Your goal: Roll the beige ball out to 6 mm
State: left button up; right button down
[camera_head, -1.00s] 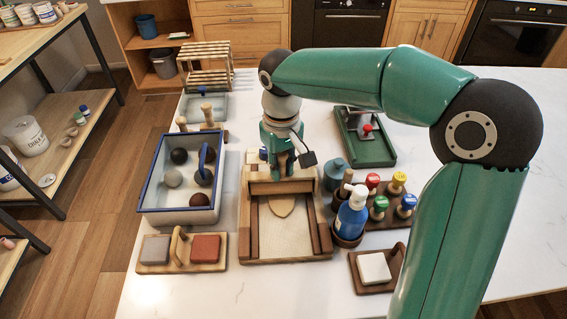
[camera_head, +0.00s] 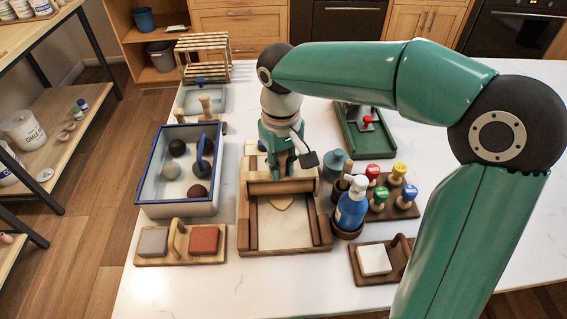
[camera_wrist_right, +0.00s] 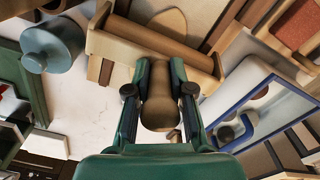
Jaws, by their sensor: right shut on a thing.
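The rolling board (camera_head: 312,240) is a wooden frame with a pale bed in the middle of the table. A wooden roller carriage (camera_head: 284,187) lies across it. The beige clay (camera_head: 279,203) is a flat, rounded tongue on the bed, partly hidden under the carriage; it also shows beyond the roller in the right wrist view (camera_wrist_right: 172,22). My right gripper (camera_head: 283,175) is above the carriage. In the right wrist view its fingers (camera_wrist_right: 160,88) are shut on the carriage's upright wooden handle (camera_wrist_right: 160,108). The clay's thickness cannot be read. My left gripper is not in view.
A blue-rimmed tub (camera_head: 178,211) with several balls stands left of the board. A block tray (camera_head: 180,259) is at front left. A blue bottle (camera_head: 352,205), coloured stamps (camera_head: 379,197) and a white-block tray (camera_head: 374,262) are at right. A green tray (camera_head: 371,148) stands behind.

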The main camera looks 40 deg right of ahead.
jog(key=shift+s+f, duration=0.1)
jog(key=shift+f, duration=0.05)
jog(key=shift+s+a+b, duration=0.3)
jog(key=shift+s+a, duration=0.15)
jog(key=shift+s, duration=0.35)
jog(key=shift+s+a, duration=0.15)
jog(key=shift+w+d+p, duration=0.3)
jog(key=shift+w, duration=0.15)
jog(key=shift+w+d, duration=0.2)
jog(key=shift+w, duration=0.2)
